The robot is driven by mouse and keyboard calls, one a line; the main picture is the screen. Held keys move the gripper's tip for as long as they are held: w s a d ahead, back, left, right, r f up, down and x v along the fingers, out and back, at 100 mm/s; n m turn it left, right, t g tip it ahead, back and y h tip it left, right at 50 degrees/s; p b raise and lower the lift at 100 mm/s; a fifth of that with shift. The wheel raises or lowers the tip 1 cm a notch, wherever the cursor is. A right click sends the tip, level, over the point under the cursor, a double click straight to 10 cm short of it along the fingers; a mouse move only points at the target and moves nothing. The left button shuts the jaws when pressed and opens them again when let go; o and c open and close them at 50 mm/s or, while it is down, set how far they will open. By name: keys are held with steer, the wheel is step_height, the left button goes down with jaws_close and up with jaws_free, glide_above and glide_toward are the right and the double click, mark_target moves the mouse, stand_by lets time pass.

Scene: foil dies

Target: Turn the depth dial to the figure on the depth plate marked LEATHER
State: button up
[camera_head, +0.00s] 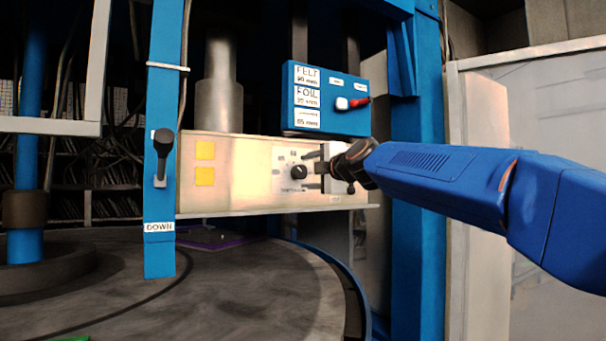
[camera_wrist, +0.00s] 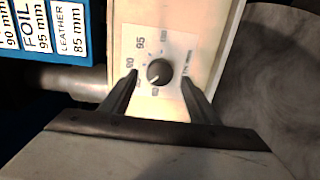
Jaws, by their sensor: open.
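The depth dial (camera_head: 299,171) is a small black knob on a pale panel. In the wrist view the dial (camera_wrist: 159,71) sits on a white scale with 90 and 95 readable; other figures are small or blurred. A light mark on the knob faces lower left in that view. The depth plate (camera_head: 307,95) is on a blue box above; its LEATHER label (camera_wrist: 70,30) reads 85 mm, beside FOIL 95 mm. My gripper (camera_wrist: 159,76) is open, its fingers on either side of the dial in the wrist view; I see no contact. It also shows in the head view (camera_head: 310,169).
The blue box carries a red-and-white switch (camera_head: 352,103). A black-knobbed lever (camera_head: 162,157) is on the blue post marked DOWN, left of the panel. A round dark table (camera_head: 250,290) lies below.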

steer(key=v, duration=1.2)
steer(key=shift+s+f, duration=0.1)
steer(key=shift+d, duration=0.1)
steer(key=s+d+f+m+g+h, duration=0.3)
steer(key=s+d+f+m, duration=0.5)
steer(key=s+f, duration=0.4)
steer(key=s+d+f+m+g+h, duration=0.3)
steer(key=s+d+f+m, duration=0.5)
steer(key=f, duration=1.5)
steer(key=s+d+f+m+g+h, duration=0.3)
steer(key=s+d+f+m, duration=0.5)
steer(key=s+f, duration=0.9)
steer(key=d+f+g, duration=0.1)
steer(key=d, duration=0.1)
steer(key=shift+s+d+m+h, duration=0.3)
steer(key=shift+s+d, duration=0.05)
steer(key=shift+c, duration=0.2)
